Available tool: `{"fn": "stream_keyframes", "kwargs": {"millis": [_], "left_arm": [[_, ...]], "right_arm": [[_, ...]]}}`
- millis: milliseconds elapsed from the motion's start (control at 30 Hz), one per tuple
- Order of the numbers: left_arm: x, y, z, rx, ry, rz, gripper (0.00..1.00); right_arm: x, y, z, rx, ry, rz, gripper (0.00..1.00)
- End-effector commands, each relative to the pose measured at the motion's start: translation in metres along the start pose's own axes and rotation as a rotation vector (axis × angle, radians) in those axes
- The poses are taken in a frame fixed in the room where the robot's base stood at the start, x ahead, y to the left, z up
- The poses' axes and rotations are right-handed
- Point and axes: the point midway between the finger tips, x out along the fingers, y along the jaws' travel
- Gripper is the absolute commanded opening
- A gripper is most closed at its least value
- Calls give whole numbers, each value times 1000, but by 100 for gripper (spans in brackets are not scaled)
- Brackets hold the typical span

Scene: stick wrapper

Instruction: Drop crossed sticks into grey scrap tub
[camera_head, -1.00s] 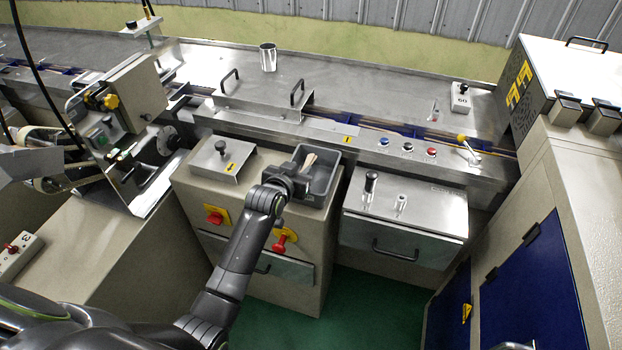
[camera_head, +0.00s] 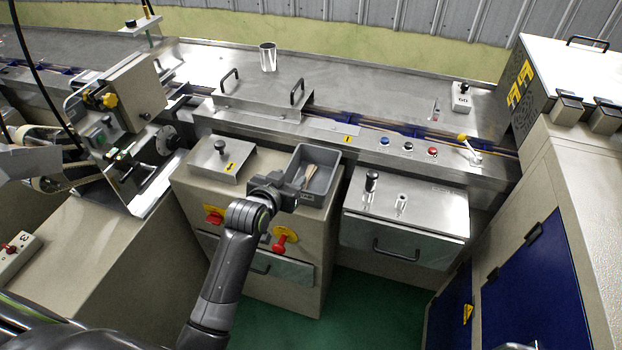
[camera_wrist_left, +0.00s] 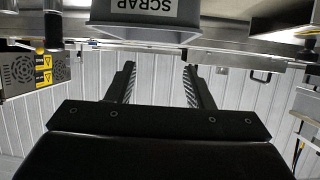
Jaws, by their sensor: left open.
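The grey scrap tub (camera_head: 331,168) stands on top of the beige cabinet in the head view. In the wrist view the tub (camera_wrist_left: 147,32) shows at the top edge with its SCRAP label upside down. The pale sticks (camera_head: 310,173) lie inside the tub, leaning toward its wall; whether they are crossed is too small to tell. My left gripper (camera_head: 292,189) is at the tub's near left side, partly hiding its front. In the wrist view its two fingers (camera_wrist_left: 158,80) are wide apart with nothing between them.
A steel plate with a black knob (camera_head: 221,160) sits left of the tub. A steel drawer unit (camera_head: 405,215) stands to the right. The conveyor cover (camera_head: 262,100) and a metal cup (camera_head: 268,57) are behind.

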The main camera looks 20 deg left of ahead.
Motion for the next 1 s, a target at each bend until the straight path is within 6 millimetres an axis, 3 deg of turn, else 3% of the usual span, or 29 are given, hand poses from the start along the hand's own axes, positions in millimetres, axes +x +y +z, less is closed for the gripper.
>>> {"fn": "stream_keyframes", "kwargs": {"millis": [400, 600, 1000], "left_arm": [[-69, 0, 1, -1, 2, -1, 47], [-95, 0, 1, 0, 1, 0, 47], [-107, 0, 0, 0, 0, 0, 47]], "right_arm": [[10, -1, 0, 0, 1, 0, 52], [13, -1, 1, 0, 1, 0, 52], [14, 2, 1, -2, 1, 3, 52]]}}
